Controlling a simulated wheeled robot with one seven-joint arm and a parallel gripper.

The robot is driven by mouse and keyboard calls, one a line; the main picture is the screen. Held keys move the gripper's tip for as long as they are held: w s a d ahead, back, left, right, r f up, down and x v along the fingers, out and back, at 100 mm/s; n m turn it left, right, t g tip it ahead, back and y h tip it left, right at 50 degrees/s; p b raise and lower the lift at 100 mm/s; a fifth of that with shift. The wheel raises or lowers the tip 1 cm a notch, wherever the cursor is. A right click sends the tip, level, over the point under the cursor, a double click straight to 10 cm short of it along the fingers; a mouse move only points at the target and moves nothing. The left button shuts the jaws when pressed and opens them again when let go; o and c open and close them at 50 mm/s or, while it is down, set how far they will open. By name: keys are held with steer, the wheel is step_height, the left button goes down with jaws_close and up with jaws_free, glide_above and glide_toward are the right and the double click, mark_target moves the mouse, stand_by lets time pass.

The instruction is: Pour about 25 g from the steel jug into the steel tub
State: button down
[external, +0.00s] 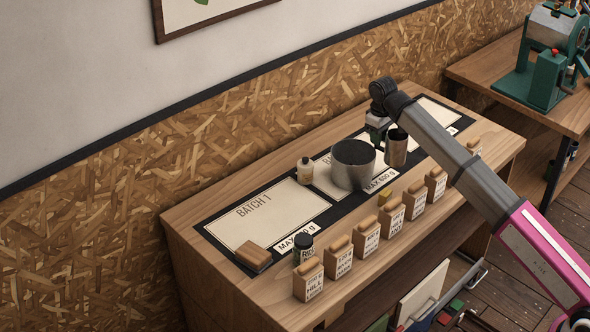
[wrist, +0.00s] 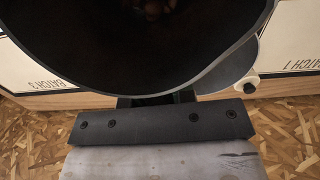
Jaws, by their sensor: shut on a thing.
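The steel jug (external: 396,149) hangs upright or nearly so just right of the steel tub in the external view. My gripper (external: 378,131) is shut on it. In the wrist view the jug's wide rim and dark inside (wrist: 140,60) fill the top, with a few brown beans at the bottom. The steel tub (external: 352,172) stands on the middle mat, with a dark top; I cannot tell what it holds. In the wrist view a grey curved part of the tub (wrist: 236,70) shows behind the jug's right side. The fingertips are hidden under the jug.
A small bottle (external: 305,171) stands left of the tub. Several labelled wood-topped boxes (external: 366,237) and a black-capped jar (external: 304,248) line the counter's front edge. A wooden block (external: 254,256) lies at the left. The Batch 1 mat (external: 275,212) is mostly bare.

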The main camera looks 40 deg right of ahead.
steer(key=w+d+r+n, duration=0.1)
steer(key=w+d+n, duration=0.1)
steer(key=w+d, duration=0.55)
steer(key=w+a+f+n, duration=0.3)
steer(key=w+a, duration=0.4)
steer(key=w+a+f+n, duration=0.3)
steer(key=w+a, duration=0.5)
steer(key=shift+w+a+n, duration=0.25)
steer(key=shift+w+n, duration=0.05)
steer(key=shift+s, duration=0.15)
steer(key=s+a+r+t+h, duration=0.1)
steer(key=s+r+t+h, duration=0.2)
steer(key=s+r+t, duration=0.5)
steer(key=shift+a+r+t, duration=0.4)
steer(key=shift+r+t, duration=0.35)
steer(key=shift+t, duration=2.45)
